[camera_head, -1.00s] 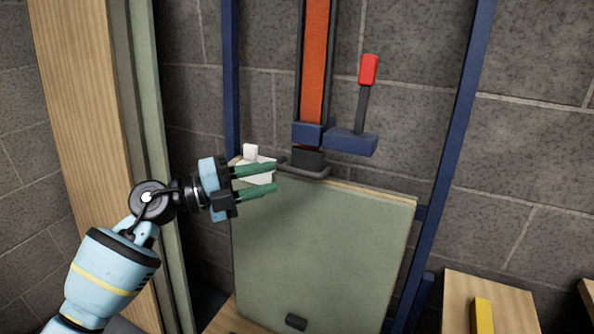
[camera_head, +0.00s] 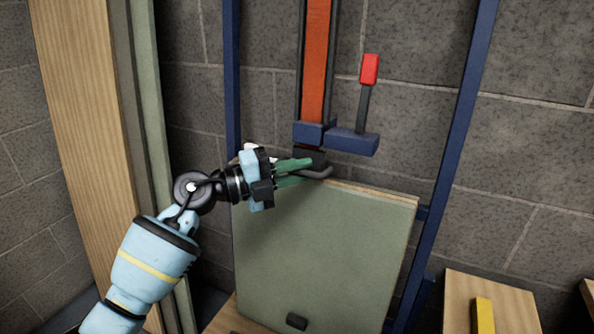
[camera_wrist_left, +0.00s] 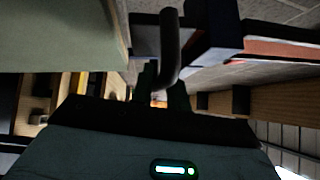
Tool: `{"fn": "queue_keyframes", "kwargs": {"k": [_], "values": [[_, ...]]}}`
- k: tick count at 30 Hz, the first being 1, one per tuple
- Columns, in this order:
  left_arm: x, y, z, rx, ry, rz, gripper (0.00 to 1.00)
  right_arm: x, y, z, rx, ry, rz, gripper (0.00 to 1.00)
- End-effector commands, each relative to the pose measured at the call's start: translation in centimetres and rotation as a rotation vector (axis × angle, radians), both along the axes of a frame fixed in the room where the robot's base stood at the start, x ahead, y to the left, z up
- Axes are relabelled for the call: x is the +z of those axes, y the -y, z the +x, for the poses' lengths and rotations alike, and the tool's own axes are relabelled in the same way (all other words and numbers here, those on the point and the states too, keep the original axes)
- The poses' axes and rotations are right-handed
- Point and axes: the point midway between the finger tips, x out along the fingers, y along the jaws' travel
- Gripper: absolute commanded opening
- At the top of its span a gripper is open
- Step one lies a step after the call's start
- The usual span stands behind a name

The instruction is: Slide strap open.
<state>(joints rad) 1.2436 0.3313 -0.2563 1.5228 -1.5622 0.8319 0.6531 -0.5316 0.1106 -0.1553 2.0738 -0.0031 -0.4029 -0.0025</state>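The orange strap (camera_head: 317,60) runs upright between dark rails against the wall. At its lower end is a blue block (camera_head: 350,142) with a lever and red grip (camera_head: 370,69). Below it are a black block and a dark looped handle (camera_head: 318,173) at the green panel's (camera_head: 320,245) top edge. My left gripper (camera_head: 303,171) is at this handle, its green fingertips overlapping the handle's left part. In the left wrist view the curved handle (camera_wrist_left: 170,45) reaches down to the fingers, which stand apart; whether they touch it is unclear. My right gripper is out of view.
Blue uprights (camera_head: 456,150) stand on both sides of the panel. A wooden board (camera_head: 80,110) and green-grey boards stand at left. A wooden block with a yellow bar (camera_head: 483,315) is at lower right.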

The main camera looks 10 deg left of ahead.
Motion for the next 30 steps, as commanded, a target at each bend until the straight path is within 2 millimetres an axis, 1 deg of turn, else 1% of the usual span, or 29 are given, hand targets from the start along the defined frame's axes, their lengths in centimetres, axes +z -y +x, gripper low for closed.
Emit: {"fn": "queue_keyframes", "kwargs": {"k": [1, 3, 12, 14, 17, 20, 23, 26, 27, 29, 30], "values": [[0.0, 0.0, 0.0, 0.000, 0.000, 0.000, 0.09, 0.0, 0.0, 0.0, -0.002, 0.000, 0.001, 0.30], [0.0, 0.0, 0.0, 0.000, 0.000, 0.000, 0.00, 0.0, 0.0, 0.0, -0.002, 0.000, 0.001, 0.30], [-0.1, 0.0, 0.0, 0.000, 0.000, 0.000, 0.00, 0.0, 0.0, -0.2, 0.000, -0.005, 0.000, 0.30], [-0.3, 0.0, 0.0, 0.000, -0.001, -0.001, 0.00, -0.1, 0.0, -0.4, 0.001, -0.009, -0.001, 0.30], [-1.1, -0.1, -0.1, 0.000, -0.003, -0.001, 0.00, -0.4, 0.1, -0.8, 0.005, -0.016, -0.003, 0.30], [-2.8, -0.1, -0.3, 0.001, -0.006, 0.000, 0.00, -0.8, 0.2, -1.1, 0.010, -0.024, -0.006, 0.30], [-5.2, -0.2, -0.6, 0.001, -0.010, 0.002, 0.00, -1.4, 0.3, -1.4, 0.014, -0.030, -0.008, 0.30], [-8.3, -0.3, -0.9, 0.001, -0.011, 0.000, 0.00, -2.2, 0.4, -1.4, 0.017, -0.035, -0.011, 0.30], [-9.8, -0.3, -1.1, 0.001, -0.012, 0.002, 0.00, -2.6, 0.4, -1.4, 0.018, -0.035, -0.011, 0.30], [-11.9, -0.3, -1.4, 0.001, -0.011, 0.001, 0.00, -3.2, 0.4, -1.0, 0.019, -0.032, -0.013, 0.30], [-13.4, -0.3, -1.6, 0.001, -0.012, 0.002, 0.00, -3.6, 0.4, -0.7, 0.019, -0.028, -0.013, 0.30]]}}
